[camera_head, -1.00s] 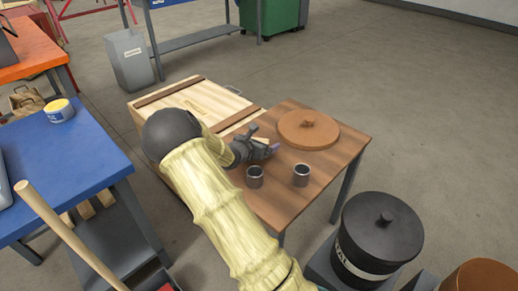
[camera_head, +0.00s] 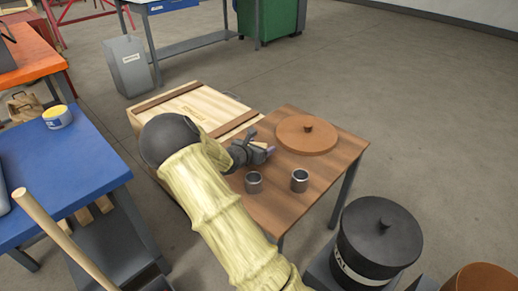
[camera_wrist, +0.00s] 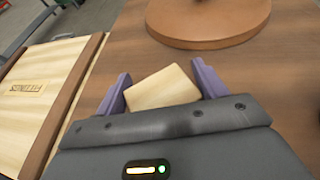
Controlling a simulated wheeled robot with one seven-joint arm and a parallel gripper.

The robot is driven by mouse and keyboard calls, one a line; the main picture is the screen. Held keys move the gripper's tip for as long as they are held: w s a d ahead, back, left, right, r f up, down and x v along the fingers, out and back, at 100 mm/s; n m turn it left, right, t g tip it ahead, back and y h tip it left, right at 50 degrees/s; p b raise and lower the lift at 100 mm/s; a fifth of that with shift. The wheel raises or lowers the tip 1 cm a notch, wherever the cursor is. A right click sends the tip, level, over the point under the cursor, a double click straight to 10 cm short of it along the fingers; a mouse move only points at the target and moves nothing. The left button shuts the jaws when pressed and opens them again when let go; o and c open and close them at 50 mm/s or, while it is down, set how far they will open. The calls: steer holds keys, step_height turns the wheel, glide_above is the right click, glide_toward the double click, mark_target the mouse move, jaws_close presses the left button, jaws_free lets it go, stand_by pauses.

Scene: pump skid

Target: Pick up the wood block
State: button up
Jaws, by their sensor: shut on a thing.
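The wood block (camera_wrist: 163,88) is a pale, light-grained block between the two purple fingers of my gripper (camera_wrist: 162,90) in the wrist view. My gripper is shut on it, and the block sits tilted between the fingers. In the head view my gripper (camera_head: 262,152) is over the brown wooden table (camera_head: 290,210), between the round lid and the wooden crate. The block is mostly hidden there behind the gripper. I cannot tell how far the block is above the table top.
A round brown lid (camera_head: 307,136) lies on the table behind the gripper. Two small metal cups (camera_head: 254,182) stand near the front. A wooden crate (camera_head: 185,105) adjoins the table's left side. A black lidded drum (camera_head: 378,240) stands at the right front. A blue table (camera_head: 60,165) is at left.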

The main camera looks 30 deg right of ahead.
mark_target(260, 144)
step_height(260, 144, up, 18)
steer(key=p, duration=0.6)
steer(key=shift+f+p, duration=0.2)
steer(key=shift+p, duration=0.15)
